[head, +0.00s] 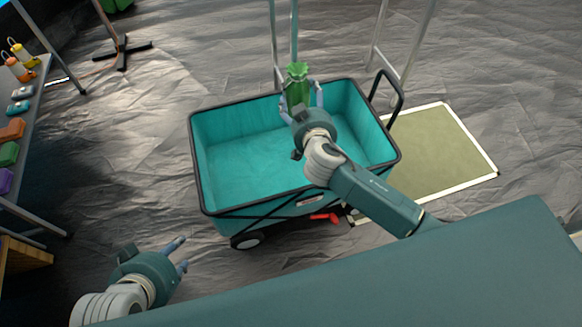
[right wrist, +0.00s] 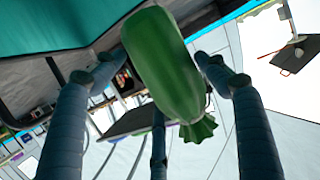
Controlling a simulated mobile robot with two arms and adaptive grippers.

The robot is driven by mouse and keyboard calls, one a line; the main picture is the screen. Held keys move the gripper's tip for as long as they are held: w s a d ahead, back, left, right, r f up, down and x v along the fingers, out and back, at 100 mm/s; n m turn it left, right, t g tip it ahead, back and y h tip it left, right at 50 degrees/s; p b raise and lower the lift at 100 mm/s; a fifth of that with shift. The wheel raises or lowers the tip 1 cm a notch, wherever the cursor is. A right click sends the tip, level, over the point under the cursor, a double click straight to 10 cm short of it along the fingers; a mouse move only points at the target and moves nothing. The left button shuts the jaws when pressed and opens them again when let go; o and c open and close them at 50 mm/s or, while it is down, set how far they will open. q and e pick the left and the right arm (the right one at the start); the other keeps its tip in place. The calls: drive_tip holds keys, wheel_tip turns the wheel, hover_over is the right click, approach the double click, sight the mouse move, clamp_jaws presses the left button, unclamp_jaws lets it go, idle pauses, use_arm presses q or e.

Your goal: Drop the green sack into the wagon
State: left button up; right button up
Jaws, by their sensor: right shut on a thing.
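The green sack (head: 298,88) has a tied, ruffled top and is held upright by my right gripper (head: 301,92), above the far part of the wagon in the head view. It fills the middle of the right wrist view (right wrist: 168,68), between the fingers of my right gripper (right wrist: 160,75). The teal wagon (head: 230,160) has a dark rim and looks empty inside. My right arm crosses over its right part and hides some of its floor. My left gripper (head: 182,254) is at the lower left, outside the wagon, with its fingers apart and nothing between them.
A table (head: 30,125) with lanterns and coloured items runs along the left edge. A green mat (head: 435,150) with a pale border lies right of the wagon. The wagon's black handle (head: 389,85) rises at its right. Metal poles (head: 272,40) stand behind it.

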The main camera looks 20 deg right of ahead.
drive_tip(key=shift+a+f, duration=0.25)
drive_tip(key=shift+f, duration=0.1)
drive_tip(key=shift+s+a+f+b, duration=0.1)
drive_tip(key=shift+b, duration=0.25)
use_arm(q)
drive_tip(key=w+r, duration=0.1)
drive_tip(key=w+r+t, duration=0.1)
drive_tip(key=w+d+r+t, duration=0.1)
drive_tip(key=w, duration=0.1)
drive_tip(key=shift+w+h, duration=0.1)
drive_tip(key=shift+h, duration=0.2)
use_arm(e)
drive_tip(key=shift+s+a, duration=0.1)
drive_tip(key=shift+s, duration=0.1)
drive_tip(key=o, duration=1.1)
drive_tip(key=shift+f, duration=0.15)
drive_tip(key=o, duration=0.3)
drive_tip(key=shift+w, duration=0.15)
use_arm(q)
drive_tip(key=shift+w+d+f, duration=0.1)
drive_tip(key=shift+w+d, duration=0.25)
drive_tip(key=shift+w, duration=0.2)
use_arm(e)
drive_tip(key=shift+w, duration=0.15)
drive_tip(key=shift+f, duration=0.1)
